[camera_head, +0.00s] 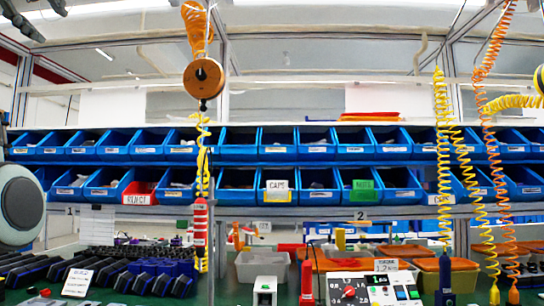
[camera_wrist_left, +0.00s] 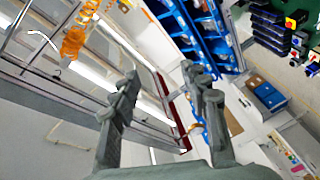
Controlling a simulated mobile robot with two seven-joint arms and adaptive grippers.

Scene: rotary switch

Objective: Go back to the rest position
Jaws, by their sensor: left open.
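My left gripper (camera_head: 51,25) shows at the top left corner of the head view, high above the bench and far from the switch box. In the left wrist view its two grey fingers (camera_wrist_left: 160,76) are spread apart with nothing between them. My right gripper is not in view.
Blue bins (camera_head: 290,145) line the shelf behind the bench. A red tool (camera_head: 199,225) hangs on a yellow coil, and more coiled hoses (camera_head: 487,110) hang at the right. Orange-lidded containers (camera_head: 405,252) and dark blue parts (camera_head: 160,275) cover the bench. Space around the left gripper looks free.

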